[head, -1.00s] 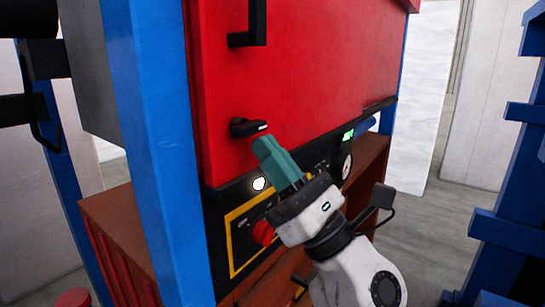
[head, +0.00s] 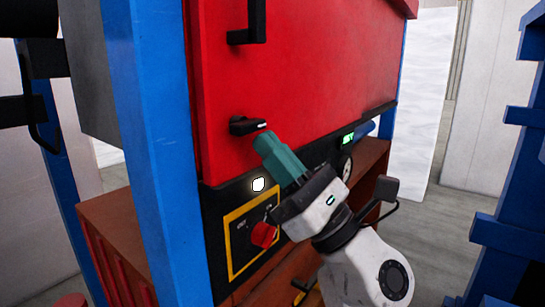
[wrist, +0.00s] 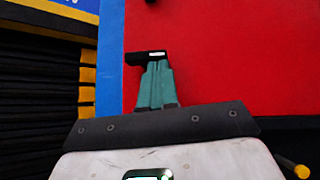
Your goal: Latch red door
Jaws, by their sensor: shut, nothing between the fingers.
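The red door (head: 310,75) fills the upper middle of the head view and looks closed against its frame. Its black latch knob (head: 246,125) sits near the door's lower left corner, with its handle lying about level and its light-marked tip pointing right. The latch also shows in the wrist view (wrist: 140,57), just beyond the fingers. My gripper (head: 264,140) has teal fingers that are shut and empty. Its fingertips are at the latch's right end, just below it in the head view. I cannot tell whether they touch it.
Below the door is a black panel with a yellow-framed red rotary switch (head: 264,234), a white lit button (head: 258,184) and a green display (head: 348,138). A black door handle (head: 248,22) is above. A blue post (head: 150,120) stands left. Blue shelving (head: 500,200) stands right.

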